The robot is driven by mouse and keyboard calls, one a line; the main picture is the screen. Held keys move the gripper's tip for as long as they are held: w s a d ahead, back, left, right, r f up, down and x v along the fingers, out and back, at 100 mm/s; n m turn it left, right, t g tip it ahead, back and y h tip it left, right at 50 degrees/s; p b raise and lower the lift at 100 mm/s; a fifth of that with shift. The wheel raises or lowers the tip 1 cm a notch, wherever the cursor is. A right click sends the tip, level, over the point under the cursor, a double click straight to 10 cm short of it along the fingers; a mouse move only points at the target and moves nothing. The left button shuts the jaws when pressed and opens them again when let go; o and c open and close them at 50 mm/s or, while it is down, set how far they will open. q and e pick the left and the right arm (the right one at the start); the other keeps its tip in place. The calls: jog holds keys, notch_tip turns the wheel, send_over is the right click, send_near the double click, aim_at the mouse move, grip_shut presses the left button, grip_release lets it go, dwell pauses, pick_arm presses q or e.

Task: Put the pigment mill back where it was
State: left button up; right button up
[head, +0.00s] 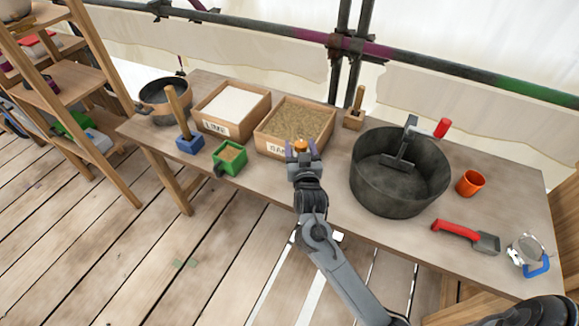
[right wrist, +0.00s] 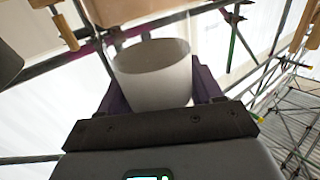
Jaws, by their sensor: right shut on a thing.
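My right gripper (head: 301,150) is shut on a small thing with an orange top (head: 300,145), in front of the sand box. In the right wrist view the held thing (right wrist: 155,80) is a pale, tapered round body between the purple fingers. It may be the pigment mill, but its full shape is hidden by the gripper in the head view. I cannot tell whether it touches the table. My left gripper is not in view.
The workbench (head: 325,180) holds a sand box (head: 265,137), a lime box (head: 205,112), a green box (head: 229,166), a dark tub (head: 385,200) with a mixer, an orange cup (head: 470,184) and a red-handled tool (head: 455,231).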

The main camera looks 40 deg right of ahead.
notch_tip(320, 180, down, 6)
jog(key=w+a+b, duration=0.1)
jog(key=a+b, duration=0.1)
jog(key=a, duration=0.1)
dwell(0.3)
jog(key=shift+w+d, duration=0.1)
jog(key=shift+w, duration=0.05)
jog(key=o, duration=1.1)
jog(key=shift+o, duration=0.2)
